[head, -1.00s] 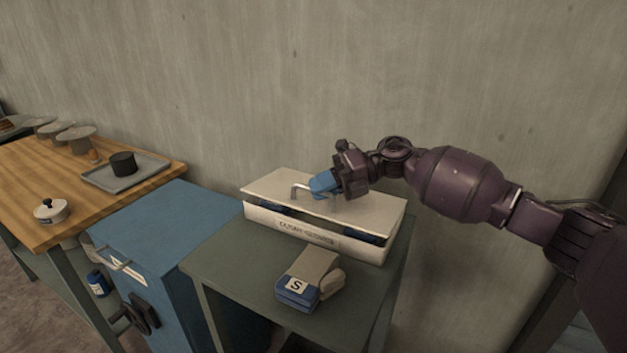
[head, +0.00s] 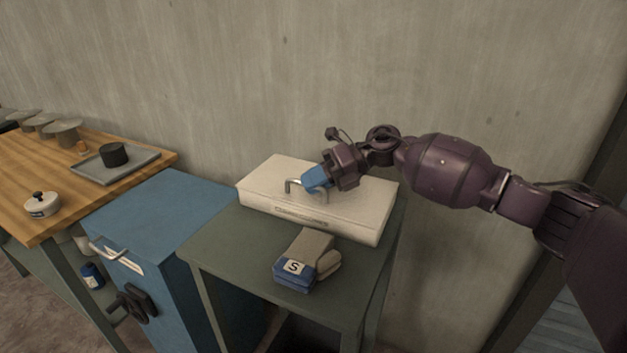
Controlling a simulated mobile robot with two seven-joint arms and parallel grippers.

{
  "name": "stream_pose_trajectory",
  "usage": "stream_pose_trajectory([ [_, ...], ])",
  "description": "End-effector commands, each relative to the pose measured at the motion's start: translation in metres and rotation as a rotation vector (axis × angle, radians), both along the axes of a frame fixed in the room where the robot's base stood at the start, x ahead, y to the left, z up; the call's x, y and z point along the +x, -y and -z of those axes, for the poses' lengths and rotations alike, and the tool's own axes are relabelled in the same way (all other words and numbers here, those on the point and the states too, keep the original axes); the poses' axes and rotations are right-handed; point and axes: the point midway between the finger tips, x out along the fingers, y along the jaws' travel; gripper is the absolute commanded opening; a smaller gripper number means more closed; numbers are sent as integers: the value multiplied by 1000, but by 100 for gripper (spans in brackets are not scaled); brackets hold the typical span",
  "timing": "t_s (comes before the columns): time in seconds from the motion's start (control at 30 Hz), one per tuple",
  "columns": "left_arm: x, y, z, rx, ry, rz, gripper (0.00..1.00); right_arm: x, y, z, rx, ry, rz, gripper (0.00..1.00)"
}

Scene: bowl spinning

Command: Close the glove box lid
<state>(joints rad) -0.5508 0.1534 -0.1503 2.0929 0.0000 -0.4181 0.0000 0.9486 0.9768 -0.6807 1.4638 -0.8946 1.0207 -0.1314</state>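The white glove box (head: 345,220) sits on a dark green table. Its lid (head: 270,178) lies flat on the box, with no gap showing along the front. A bent metal handle (head: 290,185) stands up from the lid. My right gripper (head: 311,183) has blue fingers and is at the handle, just above the lid. The fingers overlap the handle's right part, and I cannot tell whether they are closed on it. My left gripper is not in view.
A blue cabinet (head: 160,220) stands to the left. Beyond it, a wooden table (head: 60,180) holds a grey tray (head: 90,172) and a white lidded pot (head: 42,207).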

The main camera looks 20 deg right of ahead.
Motion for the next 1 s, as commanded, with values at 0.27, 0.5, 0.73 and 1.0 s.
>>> stream_pose_trajectory([
  [0.27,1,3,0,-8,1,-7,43,0,0,1,0,-2,0,22],
  [0.5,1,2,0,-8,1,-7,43,-1,16,-6,-1,-1,3,22],
  [0.73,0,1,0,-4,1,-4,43,-5,54,-21,-1,-2,3,22],
  [1.0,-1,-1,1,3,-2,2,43,-9,90,-36,-1,-4,1,22],
])
